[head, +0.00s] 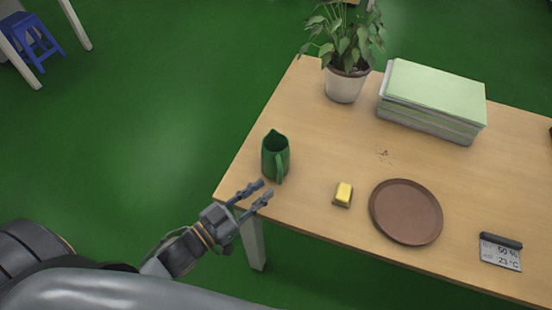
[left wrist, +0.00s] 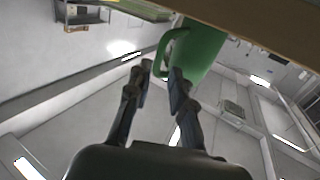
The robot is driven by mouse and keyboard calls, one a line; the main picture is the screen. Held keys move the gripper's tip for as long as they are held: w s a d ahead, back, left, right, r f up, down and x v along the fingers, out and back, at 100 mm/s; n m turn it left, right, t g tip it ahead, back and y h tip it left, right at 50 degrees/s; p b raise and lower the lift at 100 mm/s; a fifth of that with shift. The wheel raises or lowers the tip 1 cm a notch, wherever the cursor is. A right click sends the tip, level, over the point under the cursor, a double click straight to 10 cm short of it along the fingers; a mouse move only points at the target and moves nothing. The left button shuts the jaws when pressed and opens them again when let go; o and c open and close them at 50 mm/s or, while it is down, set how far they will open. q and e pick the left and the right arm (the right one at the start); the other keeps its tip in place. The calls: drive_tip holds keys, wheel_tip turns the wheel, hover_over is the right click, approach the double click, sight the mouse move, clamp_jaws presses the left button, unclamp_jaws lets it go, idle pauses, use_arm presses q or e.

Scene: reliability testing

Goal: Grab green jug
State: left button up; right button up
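The green jug (head: 272,157) stands upright near the table's left corner in the head view, its handle on the side facing my gripper. My left gripper (head: 266,190) is open and empty at the table's front left edge, just short of the jug. In the left wrist view the jug (left wrist: 200,50) shows just beyond the fingertips (left wrist: 158,78), with its handle close to them. I cannot tell whether a fingertip touches the handle. My right gripper is not in view.
On the wooden table (head: 320,150) are a yellow-topped block (head: 343,194), a brown round plate (head: 405,211), a small temperature display (head: 500,252), a potted plant (head: 344,86) and a stack of green-topped boards (head: 432,98). The table's left edge is close to the jug.

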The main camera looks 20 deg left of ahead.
sight(280, 182)
use_arm(q)
drive_tip(key=shift+w+d, duration=0.25)
drive_tip(key=shift+w, duration=0.25)
drive_tip(key=shift+w+d, duration=0.2)
drive_tip(key=shift+w, duration=0.15)
drive_tip(key=shift+w+d, duration=0.2)
drive_tip(key=shift+w, duration=0.1)
drive_tip(key=x, duration=0.4)
drive_tip(key=shift+w+d+f+p, duration=0.1)
drive_tip(key=shift+w+p, duration=0.05)
drive_tip(key=shift+p, duration=0.25)
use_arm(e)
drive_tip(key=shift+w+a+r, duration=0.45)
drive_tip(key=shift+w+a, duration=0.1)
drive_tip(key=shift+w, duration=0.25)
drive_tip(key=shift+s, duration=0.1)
use_arm(q)
clamp_jaws()
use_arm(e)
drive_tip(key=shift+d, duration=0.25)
